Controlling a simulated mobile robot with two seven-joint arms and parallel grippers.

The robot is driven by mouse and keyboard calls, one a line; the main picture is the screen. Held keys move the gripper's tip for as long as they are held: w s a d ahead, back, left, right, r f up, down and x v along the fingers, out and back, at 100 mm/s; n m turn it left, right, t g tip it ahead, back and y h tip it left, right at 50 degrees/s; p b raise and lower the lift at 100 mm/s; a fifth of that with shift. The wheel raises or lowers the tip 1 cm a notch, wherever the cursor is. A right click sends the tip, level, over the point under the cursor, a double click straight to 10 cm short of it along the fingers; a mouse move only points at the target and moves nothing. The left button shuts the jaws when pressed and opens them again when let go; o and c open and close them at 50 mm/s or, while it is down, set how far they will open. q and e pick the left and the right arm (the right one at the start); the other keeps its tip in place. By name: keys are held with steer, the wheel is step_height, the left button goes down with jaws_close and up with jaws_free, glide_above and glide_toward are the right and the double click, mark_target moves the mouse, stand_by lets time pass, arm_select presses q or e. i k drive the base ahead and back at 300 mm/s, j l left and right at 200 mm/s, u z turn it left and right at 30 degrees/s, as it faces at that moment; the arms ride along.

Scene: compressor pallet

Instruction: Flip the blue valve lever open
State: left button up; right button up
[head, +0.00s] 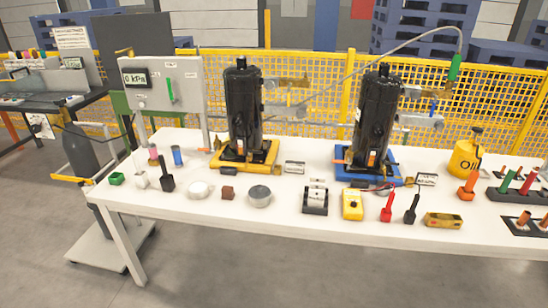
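A small upright blue piece (433,107), which looks like the blue valve lever, is beside the right black compressor (374,118), near a brass fitting (413,91). It is small in the head view, and I cannot tell its exact position on its valve. The right compressor stands upright on a blue base (367,172). Neither of my grippers is in view.
A second black compressor (244,105) stands on a yellow base. A gauge panel (164,86) reads 0 kPa. The white table (220,218) holds a yellow meter (352,205), a metal cup (260,196) and a yellow oil can (466,157). Yellow fencing (320,80) stands behind.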

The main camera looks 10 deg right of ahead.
mark_target(433, 95)
steer(key=k+l+u, duration=0.1)
steer(key=l+u, duration=0.4)
steer(key=l, duration=0.4)
steer(key=l+u, duration=0.1)
steer(key=l, duration=0.35)
steer(key=k+l+u, duration=0.15)
steer(key=l, duration=0.35)
steer(key=k+l, duration=0.1)
steer(key=l, duration=0.35)
steer(key=k+l, duration=0.1)
steer(key=l, duration=0.3)
steer(key=k+l, duration=0.1)
steer(key=l, duration=0.35)
steer(key=k+l, duration=0.1)
steer(key=l, duration=0.35)
steer(key=k+l+u, duration=0.1)
steer(key=l, duration=0.35)
steer(key=k+l, duration=0.15)
steer(key=l, duration=0.25)
